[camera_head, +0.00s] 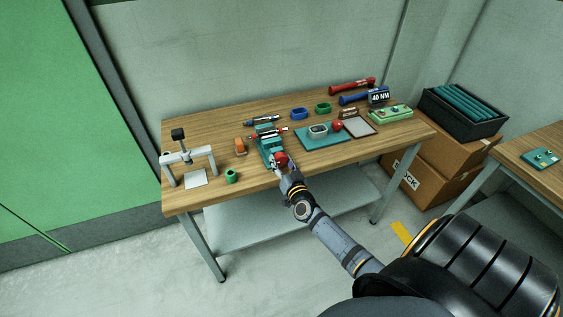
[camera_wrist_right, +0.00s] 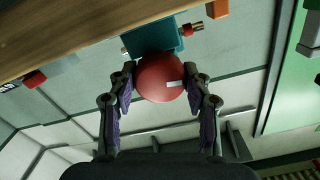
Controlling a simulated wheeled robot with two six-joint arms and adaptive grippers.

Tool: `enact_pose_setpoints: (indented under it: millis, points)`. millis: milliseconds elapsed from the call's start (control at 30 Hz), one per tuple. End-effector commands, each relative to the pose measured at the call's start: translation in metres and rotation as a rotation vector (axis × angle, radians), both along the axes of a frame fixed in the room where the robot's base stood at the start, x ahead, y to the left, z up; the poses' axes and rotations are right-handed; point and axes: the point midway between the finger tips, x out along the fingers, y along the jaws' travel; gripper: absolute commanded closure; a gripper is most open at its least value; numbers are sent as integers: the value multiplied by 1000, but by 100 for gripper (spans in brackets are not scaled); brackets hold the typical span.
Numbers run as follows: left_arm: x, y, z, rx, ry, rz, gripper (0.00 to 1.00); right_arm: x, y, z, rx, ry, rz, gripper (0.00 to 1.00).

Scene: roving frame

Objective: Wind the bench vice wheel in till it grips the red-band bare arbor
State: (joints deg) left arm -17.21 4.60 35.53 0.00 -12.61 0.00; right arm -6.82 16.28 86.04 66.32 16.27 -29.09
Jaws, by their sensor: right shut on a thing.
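The teal bench vice (camera_head: 265,146) stands near the front edge of the wooden table, and its end also shows in the right wrist view (camera_wrist_right: 152,37). Its round red wheel (camera_head: 281,158) faces me. My right gripper (camera_head: 282,164) is shut on this wheel; in the right wrist view its two fingers press on both sides of the red wheel (camera_wrist_right: 160,78). The red-band arbor (camera_head: 269,134) lies across the vice; its red end pokes out beside the vice in the wrist view (camera_wrist_right: 194,28). I cannot tell whether the jaws touch it. My left gripper is not in view.
Another arbor (camera_head: 262,119) lies behind the vice. A teal mat (camera_head: 310,142) with a grey part and a red ball lies close on the right.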

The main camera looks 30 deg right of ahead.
Motion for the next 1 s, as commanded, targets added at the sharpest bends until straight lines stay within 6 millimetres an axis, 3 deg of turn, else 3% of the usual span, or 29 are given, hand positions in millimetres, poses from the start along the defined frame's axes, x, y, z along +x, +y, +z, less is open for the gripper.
enact_pose_setpoints:
  millis: [600,1000]
  points:
    - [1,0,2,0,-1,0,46,0,1,0,533,-127,0,82]
    - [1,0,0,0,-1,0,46,0,1,0,743,-177,0,82]
